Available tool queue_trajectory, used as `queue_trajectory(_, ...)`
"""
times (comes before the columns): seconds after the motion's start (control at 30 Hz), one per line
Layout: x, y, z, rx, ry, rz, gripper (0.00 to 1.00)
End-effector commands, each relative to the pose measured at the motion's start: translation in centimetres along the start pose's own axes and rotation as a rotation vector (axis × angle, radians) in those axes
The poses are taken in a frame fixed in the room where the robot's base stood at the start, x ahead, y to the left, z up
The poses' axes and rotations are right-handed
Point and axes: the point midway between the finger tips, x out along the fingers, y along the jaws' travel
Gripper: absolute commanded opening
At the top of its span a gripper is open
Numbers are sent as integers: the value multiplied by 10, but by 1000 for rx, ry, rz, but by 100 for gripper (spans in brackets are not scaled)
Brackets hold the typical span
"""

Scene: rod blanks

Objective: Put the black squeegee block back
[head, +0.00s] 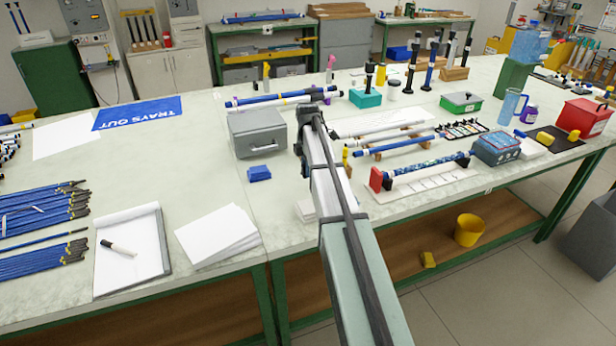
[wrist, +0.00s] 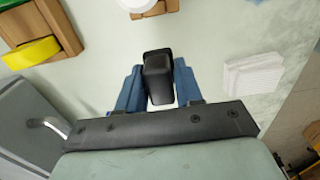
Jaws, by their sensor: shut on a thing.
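The black squeegee block (wrist: 158,72) is between the two blue fingers of my gripper (wrist: 156,88) in the wrist view. My gripper is shut on it. The pale bench top (wrist: 215,40) shows behind the block; I cannot tell the gap between them. In the head view my arm reaches in from the bottom centre over the bench, and the fingers and the block are hidden there. I cannot tell which spot is the block's own place.
A grey box (head: 257,134) stands left of my arm, with a blue block (head: 259,174) in front. Right of my arm are a rod stand with a red end plate (head: 376,179) and a blue box (head: 497,149).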

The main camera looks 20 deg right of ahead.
Motion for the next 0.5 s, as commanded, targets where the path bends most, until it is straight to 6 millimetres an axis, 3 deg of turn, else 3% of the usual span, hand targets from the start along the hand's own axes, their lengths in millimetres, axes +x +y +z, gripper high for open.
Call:
queue_trajectory(0.33,35,0,0,1,0,0,7)
queue_trajectory(0.5,38,0,0,1,0,1,7)
